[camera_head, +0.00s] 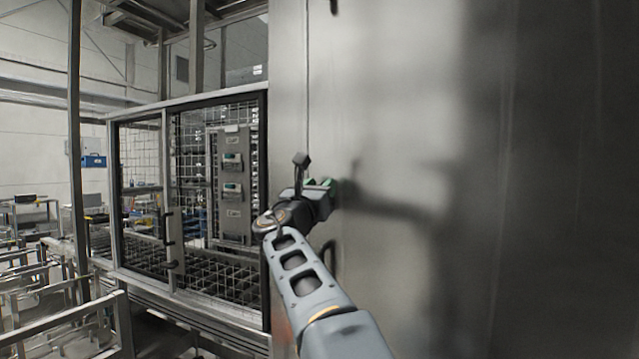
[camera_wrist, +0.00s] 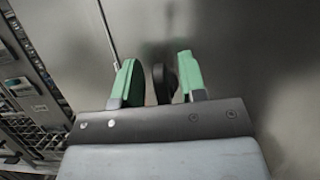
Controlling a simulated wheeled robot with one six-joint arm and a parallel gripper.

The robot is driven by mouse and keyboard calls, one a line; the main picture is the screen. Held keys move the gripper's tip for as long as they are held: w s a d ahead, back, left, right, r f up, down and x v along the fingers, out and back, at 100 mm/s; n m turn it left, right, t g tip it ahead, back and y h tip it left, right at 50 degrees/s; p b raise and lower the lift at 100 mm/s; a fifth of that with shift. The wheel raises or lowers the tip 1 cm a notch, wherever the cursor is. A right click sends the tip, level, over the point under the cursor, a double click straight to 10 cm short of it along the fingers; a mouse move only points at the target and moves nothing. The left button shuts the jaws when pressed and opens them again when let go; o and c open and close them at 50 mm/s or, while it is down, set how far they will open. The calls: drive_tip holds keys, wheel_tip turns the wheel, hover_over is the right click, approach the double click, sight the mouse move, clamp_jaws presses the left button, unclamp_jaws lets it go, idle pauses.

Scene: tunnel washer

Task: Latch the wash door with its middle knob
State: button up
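The wash door is the large grey metal panel (camera_head: 420,130), with a thin vertical seam along its left part; its surface also fills the wrist view's upper right (camera_wrist: 260,60). The dark middle knob (camera_wrist: 160,82) stands between the green fingers of my gripper (camera_wrist: 158,82). The fingers are apart, one on each side of it. A small gap shows at the left finger; I cannot tell whether the right finger touches it. In the head view my gripper (camera_head: 326,188) is at the panel near the seam and hides the knob.
A dark knob (camera_head: 334,6) shows at the top of the panel, and a dark curved handle (camera_head: 329,256) sits below my gripper. To the left are a mesh enclosure with a glazed door (camera_head: 145,200) and metal railings (camera_head: 60,320). The panel's right side is bare.

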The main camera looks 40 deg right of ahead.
drive_tip(key=shift+d+r, duration=0.15)
drive_tip(key=shift+d, duration=0.05)
drive_tip(key=shift+c, duration=0.2)
clamp_jaws()
